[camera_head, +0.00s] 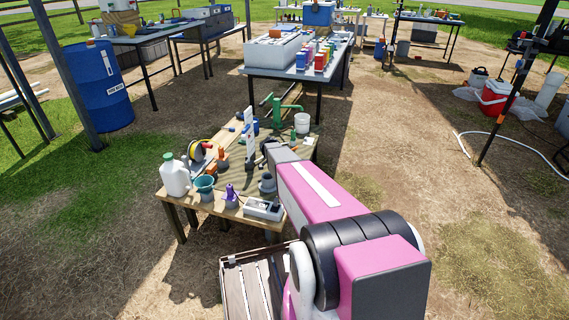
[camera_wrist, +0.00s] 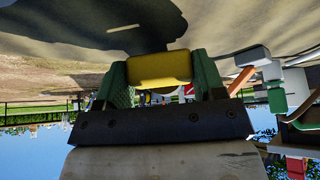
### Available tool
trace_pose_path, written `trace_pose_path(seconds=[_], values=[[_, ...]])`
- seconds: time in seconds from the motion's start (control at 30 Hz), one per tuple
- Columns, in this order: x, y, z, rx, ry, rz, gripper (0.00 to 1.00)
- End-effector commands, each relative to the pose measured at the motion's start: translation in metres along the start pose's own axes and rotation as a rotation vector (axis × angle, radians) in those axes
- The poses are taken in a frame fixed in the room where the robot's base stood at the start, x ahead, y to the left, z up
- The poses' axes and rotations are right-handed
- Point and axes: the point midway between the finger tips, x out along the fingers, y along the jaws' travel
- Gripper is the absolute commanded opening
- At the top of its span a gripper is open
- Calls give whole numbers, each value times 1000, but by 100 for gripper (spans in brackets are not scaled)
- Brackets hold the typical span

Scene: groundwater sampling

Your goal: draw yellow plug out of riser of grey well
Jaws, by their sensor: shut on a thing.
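In the wrist view, which looks upside down, my gripper (camera_wrist: 160,86) has its green fingers closed on both sides of the yellow plug (camera_wrist: 160,66). The plug is a short yellow piece lying across between the fingertips. No riser shows around it in this view, and I cannot tell whether its far end still sits in one. In the head view, my pink arm reaches over the low wooden bench and hides the gripper and plug. A small grey round fitting (camera_head: 267,184) stands on the bench beside the arm; I cannot tell whether it is the grey well.
The bench (camera_head: 217,208) holds a white jug (camera_head: 175,176), a teal cup (camera_head: 205,187), a purple bottle (camera_head: 231,196), a grey meter (camera_head: 264,208) and a green hand pump (camera_head: 280,112). A wooden pallet (camera_head: 235,292) lies in front. A blue barrel (camera_head: 99,85) stands left.

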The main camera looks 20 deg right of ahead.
Motion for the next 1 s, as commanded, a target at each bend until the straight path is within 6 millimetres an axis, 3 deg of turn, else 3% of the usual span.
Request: trace_pose_path(seconds=[0.77, 0.8, 0.87, 1.0], values=[[9, 0, 5, 0, 0, 1, 41], [9, 0, 5, 0, 0, 1, 73], [9, 0, 5, 0, 0, 0, 92], [9, 0, 5, 0, -1, 0, 93]])
